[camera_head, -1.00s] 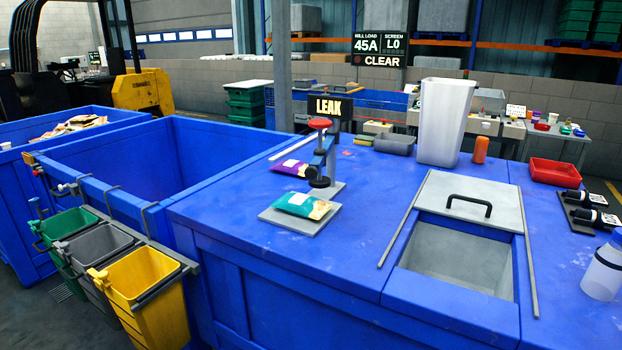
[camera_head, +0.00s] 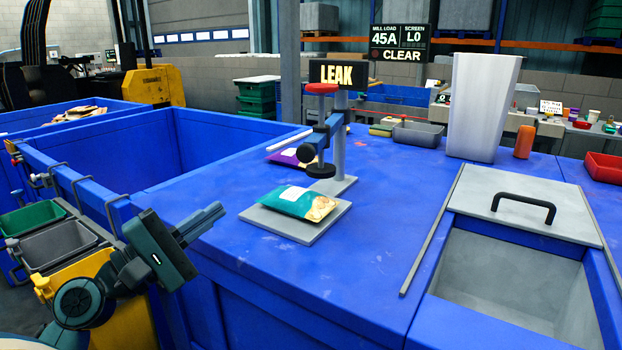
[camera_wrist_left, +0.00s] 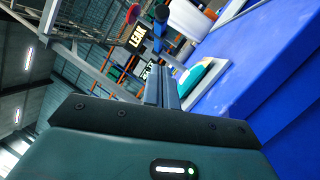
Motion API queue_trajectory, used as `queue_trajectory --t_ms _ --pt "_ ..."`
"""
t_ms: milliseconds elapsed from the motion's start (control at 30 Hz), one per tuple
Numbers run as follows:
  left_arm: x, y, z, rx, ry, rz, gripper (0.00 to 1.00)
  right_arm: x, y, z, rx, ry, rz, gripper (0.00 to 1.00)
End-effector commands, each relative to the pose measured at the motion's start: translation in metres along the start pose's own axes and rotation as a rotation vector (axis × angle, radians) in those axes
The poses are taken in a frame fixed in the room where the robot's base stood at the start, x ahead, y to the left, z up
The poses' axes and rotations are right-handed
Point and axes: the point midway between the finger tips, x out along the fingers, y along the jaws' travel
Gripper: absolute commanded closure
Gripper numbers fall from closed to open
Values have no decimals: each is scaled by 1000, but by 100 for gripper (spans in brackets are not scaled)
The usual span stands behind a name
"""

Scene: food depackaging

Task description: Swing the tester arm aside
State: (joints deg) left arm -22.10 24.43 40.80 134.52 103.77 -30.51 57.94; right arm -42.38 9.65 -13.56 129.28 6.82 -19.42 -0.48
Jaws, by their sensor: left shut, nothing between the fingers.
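The leak tester stands on the blue table, with a grey post, a red knob (camera_head: 321,88) and a "LEAK" sign (camera_head: 338,74). Its blue tester arm (camera_head: 319,141) carries a dark round pad (camera_head: 321,170). A teal pouch (camera_head: 299,203) lies on the grey base plate (camera_head: 287,231) in front of the post. My left gripper (camera_head: 212,221) is shut and empty, to the left of the plate and apart from it. In the left wrist view its fingers (camera_wrist_left: 161,87) point towards the tester, whose red knob (camera_wrist_left: 133,14) shows at the top. My right gripper is not in view.
A purple pouch (camera_head: 291,157) lies behind the tester. To the right are a grey lidded bin hatch (camera_head: 530,205), a white tall bin (camera_head: 482,108) and an orange cylinder (camera_head: 524,142). Small green, grey and yellow bins (camera_head: 68,277) hang at the left. The table between plate and hatch is clear.

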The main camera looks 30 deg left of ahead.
Motion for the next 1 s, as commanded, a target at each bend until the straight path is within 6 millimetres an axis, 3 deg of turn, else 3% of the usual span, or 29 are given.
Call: queue_trajectory --t_ms 367,533,700,800,1000 --pt "-1 5 2 -23 -13 15 100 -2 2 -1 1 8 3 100" --pt "8 7 3 -22 -14 15 100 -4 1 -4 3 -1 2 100" --pt "37 11 4 -22 -15 15 100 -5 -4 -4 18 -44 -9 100" --pt "59 12 5 -22 -15 15 100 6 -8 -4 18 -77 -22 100" --pt "102 13 5 -22 -14 17 100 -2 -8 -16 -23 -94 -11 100"
